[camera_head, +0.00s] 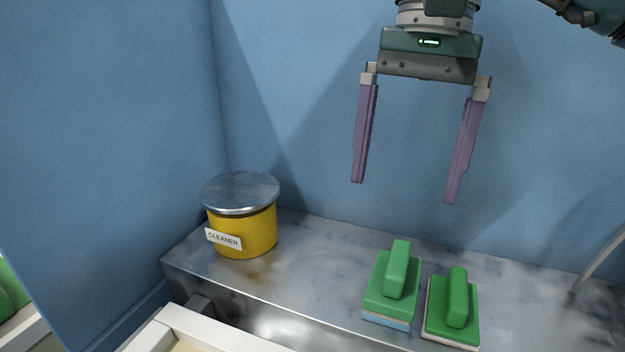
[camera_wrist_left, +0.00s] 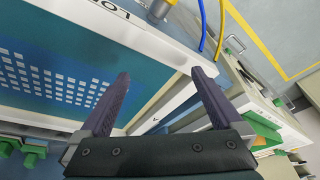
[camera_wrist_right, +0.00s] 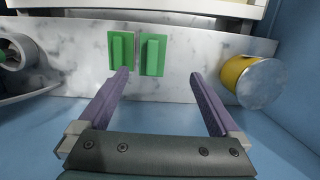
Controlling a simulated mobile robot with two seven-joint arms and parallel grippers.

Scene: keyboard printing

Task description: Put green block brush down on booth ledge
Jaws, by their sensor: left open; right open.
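Two green block brushes rest side by side on the grey marbled booth ledge (camera_head: 310,250). The left brush (camera_head: 391,285) has a blue layer at its base; the right brush (camera_head: 453,308) has a pale one. Both have raised green handles. In the right wrist view they show as the blue-based brush (camera_wrist_right: 153,55) and the pale-based brush (camera_wrist_right: 121,50). My right gripper (camera_head: 405,194) is open and empty, above and behind the brushes, apart from them. My left gripper (camera_wrist_left: 160,85) is open and empty, shows only in its wrist view, and is away from the ledge.
A yellow cleaner tub (camera_head: 243,230) with a metal lid stands at the ledge's left end. Blue walls (camera_head: 300,100) close the back and left. A thin grey pipe (camera_head: 600,258) is at the right. A white-framed screen (camera_wrist_left: 60,75) lies near my left gripper.

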